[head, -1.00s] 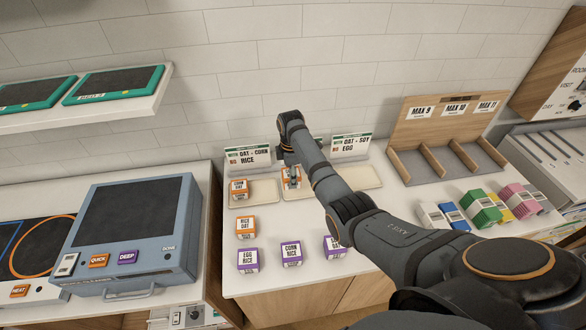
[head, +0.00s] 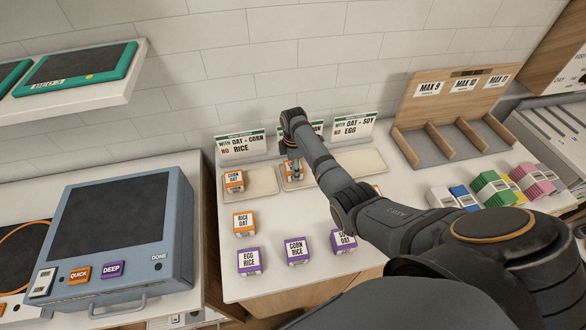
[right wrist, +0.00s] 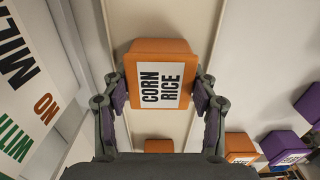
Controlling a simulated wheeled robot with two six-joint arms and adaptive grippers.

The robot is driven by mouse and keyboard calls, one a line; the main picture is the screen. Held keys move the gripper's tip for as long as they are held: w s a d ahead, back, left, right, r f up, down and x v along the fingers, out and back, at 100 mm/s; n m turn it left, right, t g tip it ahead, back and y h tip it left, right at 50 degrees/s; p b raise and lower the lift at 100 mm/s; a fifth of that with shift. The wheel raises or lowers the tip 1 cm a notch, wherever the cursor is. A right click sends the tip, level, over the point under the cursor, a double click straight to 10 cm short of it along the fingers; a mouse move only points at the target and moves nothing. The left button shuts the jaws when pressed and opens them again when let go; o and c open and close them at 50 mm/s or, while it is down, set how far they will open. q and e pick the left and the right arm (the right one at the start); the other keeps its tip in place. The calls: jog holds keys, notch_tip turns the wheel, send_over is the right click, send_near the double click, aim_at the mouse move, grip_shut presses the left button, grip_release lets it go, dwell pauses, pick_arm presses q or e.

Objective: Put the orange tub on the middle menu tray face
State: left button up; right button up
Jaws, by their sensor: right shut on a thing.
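The orange tub labelled CORN RICE (right wrist: 160,85) is between the fingers of my right gripper (right wrist: 160,93), which is shut on it. In the head view the tub (head: 290,175) is at the middle tray (head: 304,185), partly hidden by my gripper and arm. I cannot tell whether it touches the tray face. The menu card behind is mostly hidden in the head view; in the wrist view a card (right wrist: 30,85) reads WITH, NO and MIL. My left gripper is not in view.
The left tray (head: 268,182) holds an orange CORN OAT tub (head: 234,181); the right tray (head: 362,161) looks bare. An orange RICE OAT tub (head: 244,223) and purple tubs (head: 297,251) stand in front. A wooden divider rack (head: 450,125) and coloured boxes (head: 490,188) are at right.

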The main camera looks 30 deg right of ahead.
jog(key=shift+s, duration=0.15)
jog(key=shift+s+d, duration=0.1)
jog(key=o, duration=1.4)
jog(key=shift+f, duration=0.15)
jog(key=shift+r, duration=0.35)
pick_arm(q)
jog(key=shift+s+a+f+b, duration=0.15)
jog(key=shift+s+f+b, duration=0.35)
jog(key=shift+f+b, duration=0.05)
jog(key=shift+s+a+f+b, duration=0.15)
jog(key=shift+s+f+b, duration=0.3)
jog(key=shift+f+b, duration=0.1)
pick_arm(e)
notch_tip(320, 180, up, 12)
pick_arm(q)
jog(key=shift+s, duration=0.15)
pick_arm(e)
jog(key=shift+f, duration=0.1)
